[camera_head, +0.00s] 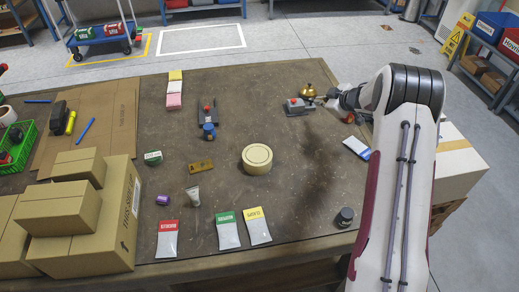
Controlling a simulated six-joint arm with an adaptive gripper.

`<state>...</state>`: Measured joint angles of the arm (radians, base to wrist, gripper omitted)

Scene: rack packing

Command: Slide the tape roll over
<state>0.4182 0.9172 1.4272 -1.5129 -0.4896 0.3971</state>
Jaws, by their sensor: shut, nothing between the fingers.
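A cream tape roll (257,159) lies flat near the middle of the brown work table (300,185). Its top ring shows and nothing covers it. My gripper (324,100) is at the table's far right, beside a small grey and red device with a brass-coloured dome (306,91). The gripper is shut and small in the view, and appears empty. It is well apart from the tape roll, beyond it and to its right. I cannot tell whether its tips touch the device.
Cardboard boxes (110,215) stack at the left front. Several labelled packets (228,235) lie along the front edge. A grey tube (193,197), a brown block (201,166) and a blue-topped item (209,131) lie left of the roll. A dark jar (345,217) stands front right. The table right of the roll is mostly clear.

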